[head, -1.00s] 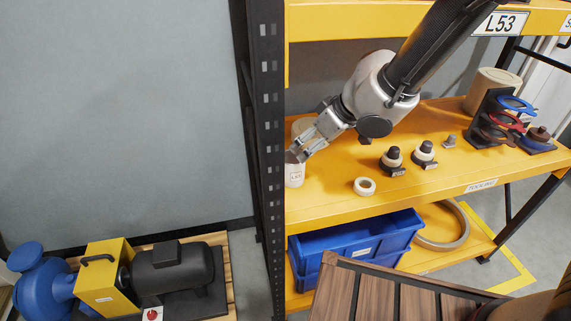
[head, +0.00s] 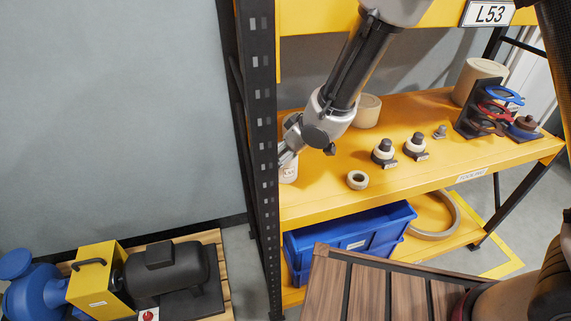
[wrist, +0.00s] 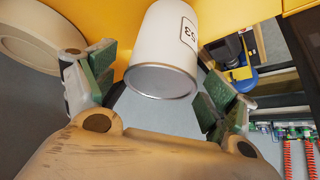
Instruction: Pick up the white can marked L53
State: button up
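The white can (head: 289,173) stands at the left end of the yellow middle shelf, close to the black rack post, partly hidden by my gripper (head: 284,155). In the wrist view the white can (wrist: 163,45) shows a label of which only "53" is readable. It lies between my two fingers with their green pads. The fingers are spread. A gap shows between the can and the left pad; the right pad is close to the can, and I cannot tell whether it touches.
The rack post (head: 262,150) stands close to my gripper. On the shelf (head: 330,205) are a cream ring (head: 357,180), two black-and-white knobbed parts, a beige cylinder (head: 367,111) and a rack of coloured rings (head: 490,110). A blue bin (head: 350,240) sits below.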

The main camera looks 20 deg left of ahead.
jog(key=c, duration=1.1)
jog(key=shift+c, duration=0.2)
jog(key=shift+r, duration=0.15)
